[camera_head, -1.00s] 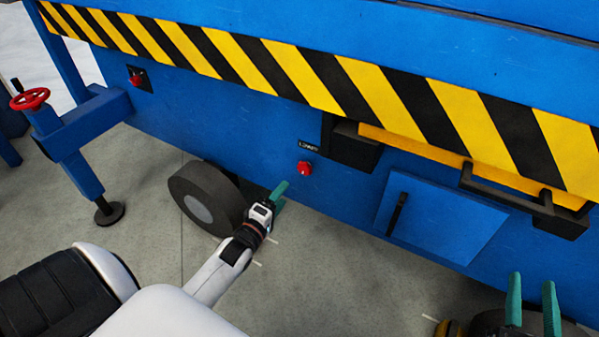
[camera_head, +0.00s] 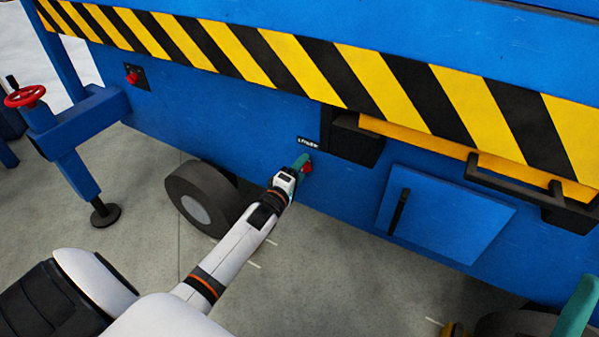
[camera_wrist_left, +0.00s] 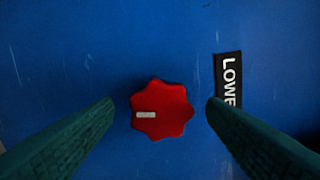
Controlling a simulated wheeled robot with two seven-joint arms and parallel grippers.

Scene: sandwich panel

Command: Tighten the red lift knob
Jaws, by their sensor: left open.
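A red lobed knob (camera_head: 307,168) sits on the blue side panel, just below a small black label (camera_head: 308,143). In the left wrist view the knob (camera_wrist_left: 163,108) is centred, with a short white mark on its face. The label (camera_wrist_left: 228,80) beside it there reads "LOWE", its end hidden by a finger. My left gripper (camera_head: 301,163) is at the knob. Its green fingers stand open on either side of the knob, with blue panel showing in the gaps. One green finger of my right gripper (camera_head: 575,310) shows at the lower right edge.
Another red knob (camera_head: 132,78) on a black plate is at the panel's upper left. A red handwheel (camera_head: 25,96) tops the blue outrigger leg. A black box (camera_head: 355,140) juts out right of my left gripper. A wheel (camera_head: 200,200) stands below left.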

